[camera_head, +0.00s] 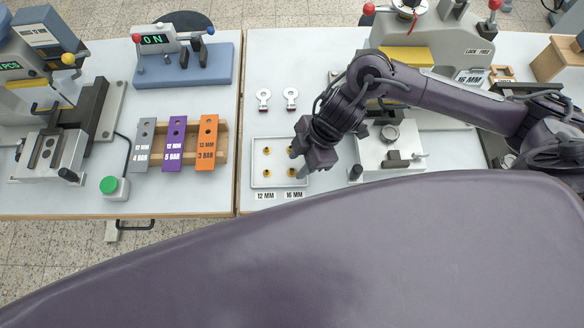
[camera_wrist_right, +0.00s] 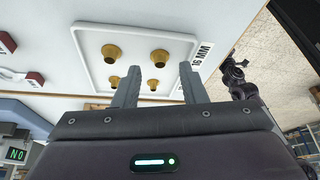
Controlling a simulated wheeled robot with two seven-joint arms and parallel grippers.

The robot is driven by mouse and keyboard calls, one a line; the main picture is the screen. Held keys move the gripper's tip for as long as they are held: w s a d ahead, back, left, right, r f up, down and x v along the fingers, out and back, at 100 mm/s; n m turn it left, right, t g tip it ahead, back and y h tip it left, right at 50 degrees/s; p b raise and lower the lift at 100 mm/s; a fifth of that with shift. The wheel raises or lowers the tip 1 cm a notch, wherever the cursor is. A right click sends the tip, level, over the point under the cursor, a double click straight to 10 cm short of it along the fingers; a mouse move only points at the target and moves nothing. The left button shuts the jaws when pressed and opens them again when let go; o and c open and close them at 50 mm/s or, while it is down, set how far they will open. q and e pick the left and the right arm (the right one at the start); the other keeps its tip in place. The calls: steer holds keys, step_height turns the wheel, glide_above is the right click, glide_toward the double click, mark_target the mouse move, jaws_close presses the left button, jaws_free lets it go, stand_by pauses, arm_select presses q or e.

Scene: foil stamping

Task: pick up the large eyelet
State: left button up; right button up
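A white tray (camera_head: 257,183) holds several brass eyelets on the right-hand table. A "16 MM" label (camera_head: 293,195) marks its right column and a "12 MM" label (camera_head: 265,196) its left. In the right wrist view, the two upper eyelets (camera_wrist_right: 158,57) (camera_wrist_right: 111,52), in the 16 MM row, look larger than the lower two (camera_wrist_right: 113,83) (camera_wrist_right: 152,84). My right gripper (camera_head: 297,163) is over the tray's right side, partly hiding that column in the head view. Its fingers (camera_wrist_right: 160,80) are apart, with nothing held between them.
Two ring-shaped tools (camera_head: 263,97) (camera_head: 291,96) lie behind the tray. A press (camera_head: 440,55) stands to the right. Coloured bars (camera_head: 175,145) in a wooden rack stand on the left table, across a gap.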

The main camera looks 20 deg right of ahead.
steer(key=shift+x, duration=1.15)
jaws_close()
